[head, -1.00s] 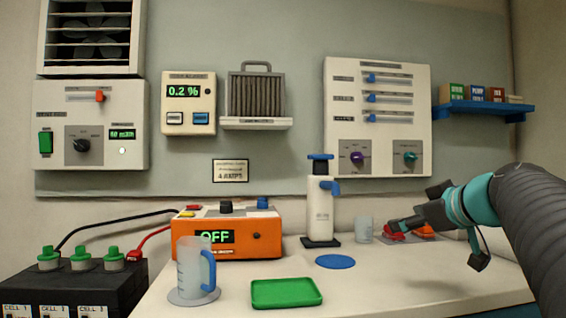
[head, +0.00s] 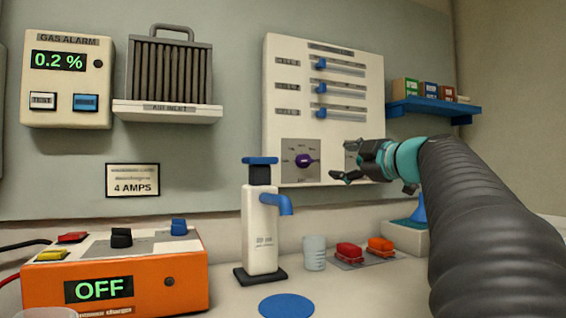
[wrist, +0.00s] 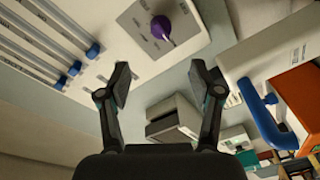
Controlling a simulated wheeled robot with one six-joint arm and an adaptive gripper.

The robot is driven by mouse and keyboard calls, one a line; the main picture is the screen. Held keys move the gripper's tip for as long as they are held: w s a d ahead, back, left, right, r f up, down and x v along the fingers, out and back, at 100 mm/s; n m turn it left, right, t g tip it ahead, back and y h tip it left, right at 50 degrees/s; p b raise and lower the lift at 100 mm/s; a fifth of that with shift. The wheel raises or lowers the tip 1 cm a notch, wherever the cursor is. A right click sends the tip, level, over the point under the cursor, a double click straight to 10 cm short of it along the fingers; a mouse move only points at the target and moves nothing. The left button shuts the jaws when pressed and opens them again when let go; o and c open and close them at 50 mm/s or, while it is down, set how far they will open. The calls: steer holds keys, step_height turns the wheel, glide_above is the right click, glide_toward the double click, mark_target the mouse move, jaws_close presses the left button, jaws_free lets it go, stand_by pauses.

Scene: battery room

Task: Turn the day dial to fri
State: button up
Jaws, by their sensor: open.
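The wall panel (head: 350,110) carries a purple dial (head: 304,160) on a grey plate at its lower left. The dial's marks are too small to read in the head view. The purple dial (wrist: 161,26) also shows in the wrist view, at the top centre, with a pale pointer line. My gripper (head: 346,163) is open and empty, just right of the purple dial in the head view.
Three blue sliders (head: 321,89) sit above the dial on the panel. A white pump bottle (head: 261,230) with a blue spout stands below left. A small cup (head: 314,252) and red and orange connectors (head: 348,250) are on the counter. A blue shelf (head: 430,105) is at right.

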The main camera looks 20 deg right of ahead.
mark_target(308, 161)
steer(key=w+p, duration=0.1)
steer(key=w, duration=0.3)
steer(key=w+a+p, duration=0.1)
steer(key=w+p, duration=0.1)
steer(key=w, duration=0.3)
steer(key=w+a+p, duration=0.1)
steer(key=w, duration=0.3)
steer(key=shift+w+a+p, duration=0.15)
steer(key=shift+w+p, duration=0.15)
steer(key=c, duration=1.1)
steer(key=shift+c, duration=0.2)
